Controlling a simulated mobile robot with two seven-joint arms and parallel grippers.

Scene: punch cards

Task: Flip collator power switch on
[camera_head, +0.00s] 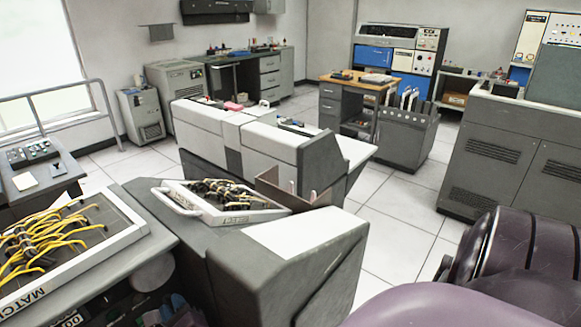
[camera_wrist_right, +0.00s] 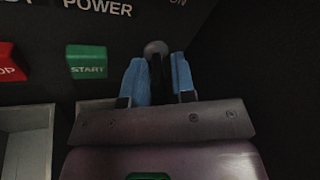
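In the right wrist view, the power switch (camera_wrist_right: 156,47) is a small lever with a rounded grey end on a dark panel, below the printed word POWER. My right gripper (camera_wrist_right: 158,68) has its two blue fingers on either side of the lever, and the rounded end shows just beyond the fingertips. I cannot tell whether the fingers press on it. In the head view only my purple right arm shows, at the lower right; the fingers and switch are hidden. My left gripper is in neither view.
A green START button (camera_wrist_right: 87,62) and a red button (camera_wrist_right: 8,62) sit left of the switch. In the head view, a panel of yellow wires (camera_head: 140,228) lies at the left, and a grey machine (camera_head: 290,262) stands in front. Pale tiled floor (camera_head: 405,215) is free beyond.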

